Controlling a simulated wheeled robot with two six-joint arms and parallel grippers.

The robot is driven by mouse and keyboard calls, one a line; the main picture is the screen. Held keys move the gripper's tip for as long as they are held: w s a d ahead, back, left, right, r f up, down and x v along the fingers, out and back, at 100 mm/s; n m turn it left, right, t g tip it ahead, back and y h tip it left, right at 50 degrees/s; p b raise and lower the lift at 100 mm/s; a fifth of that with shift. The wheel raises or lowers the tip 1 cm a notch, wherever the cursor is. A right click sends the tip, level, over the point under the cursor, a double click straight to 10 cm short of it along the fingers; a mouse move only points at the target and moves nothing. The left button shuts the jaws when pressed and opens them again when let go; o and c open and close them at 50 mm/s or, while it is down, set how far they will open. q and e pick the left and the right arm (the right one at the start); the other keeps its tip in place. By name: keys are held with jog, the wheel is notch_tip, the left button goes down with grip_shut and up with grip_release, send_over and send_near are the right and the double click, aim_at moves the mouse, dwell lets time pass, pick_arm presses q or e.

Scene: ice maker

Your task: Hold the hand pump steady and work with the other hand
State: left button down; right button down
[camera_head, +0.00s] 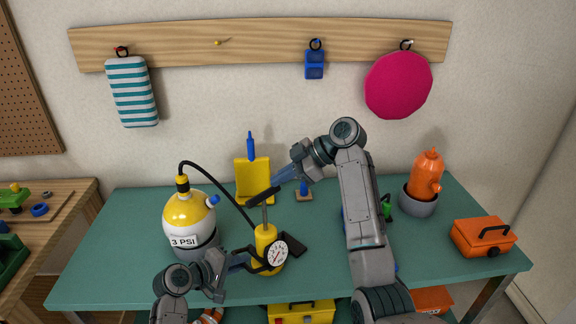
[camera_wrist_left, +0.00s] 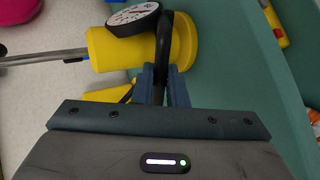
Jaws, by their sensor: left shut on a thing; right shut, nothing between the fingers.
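The hand pump (camera_head: 265,236) is a yellow cylinder standing upright on the table, with a round white gauge (camera_head: 276,253) and a thin rod up to a black T-handle (camera_head: 262,197). My left gripper (camera_head: 246,262) is shut on a black part at the pump's side. In the left wrist view, its blue fingers (camera_wrist_left: 162,84) pinch this black part beside the yellow body (camera_wrist_left: 186,42). My right gripper (camera_head: 276,178) is shut and empty, its fingertips close to the handle; I cannot tell if they touch. A black hose (camera_head: 220,178) runs to a yellow-and-white tank (camera_head: 188,218) labelled 3 PSI.
A yellow stand (camera_head: 250,180) with a blue piece is behind the pump. A dark flat object (camera_head: 293,244) lies beside the pump. An orange bottle (camera_head: 428,172) in a grey bowl and an orange toolbox (camera_head: 482,237) are at right. The teal table's (camera_head: 110,255) front left is clear.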

jog(key=shift+w+f, duration=0.1)
jog(key=shift+f, duration=0.3)
notch_tip(320, 180, down, 8)
dwell(0.4)
jog(key=s+d+r, duration=0.1)
jog(key=d+r, duration=0.7)
jog(key=r, duration=0.3)
jog(key=shift+s+d, duration=0.15)
jog(key=shift+s, duration=0.2)
